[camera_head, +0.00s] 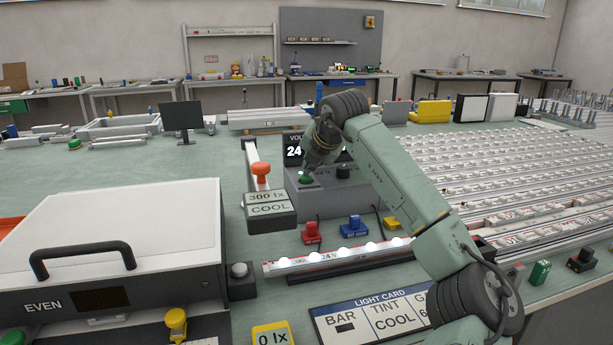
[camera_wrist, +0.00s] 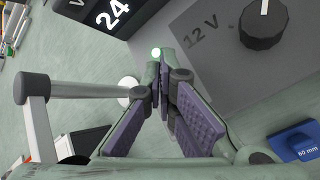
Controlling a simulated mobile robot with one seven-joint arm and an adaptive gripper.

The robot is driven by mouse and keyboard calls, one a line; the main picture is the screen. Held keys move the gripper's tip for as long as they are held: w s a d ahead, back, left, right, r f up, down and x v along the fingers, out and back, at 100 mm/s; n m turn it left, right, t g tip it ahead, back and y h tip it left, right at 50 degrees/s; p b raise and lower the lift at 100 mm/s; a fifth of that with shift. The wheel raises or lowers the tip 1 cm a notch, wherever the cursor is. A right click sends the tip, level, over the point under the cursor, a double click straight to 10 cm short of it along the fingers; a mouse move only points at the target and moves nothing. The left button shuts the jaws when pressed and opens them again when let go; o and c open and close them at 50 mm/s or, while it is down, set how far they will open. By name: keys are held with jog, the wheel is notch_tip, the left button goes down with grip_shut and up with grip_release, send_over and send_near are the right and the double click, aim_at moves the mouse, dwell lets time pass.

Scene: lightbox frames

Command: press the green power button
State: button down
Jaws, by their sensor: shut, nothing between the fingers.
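The green power button (camera_head: 306,179) sits on top of a grey power supply box (camera_head: 350,200) near the middle of the bench. My gripper (camera_head: 309,168) is shut and empty, pointing down just over the button. In the wrist view the purple-padded fingers of my gripper (camera_wrist: 160,68) meet at their tips. I cannot tell whether the tips touch the button.
A black knob (camera_wrist: 263,27) and a "12 V" label are beside the button. A display (camera_head: 293,152) reading 24 stands behind. An orange-topped post (camera_head: 261,170) is at left. A red clamp (camera_head: 311,232) and blue block (camera_head: 354,227) lie in front.

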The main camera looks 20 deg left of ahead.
aim_at(309, 177)
jog(key=shift+r+p, duration=2.15)
jog(key=shift+r, duration=0.9)
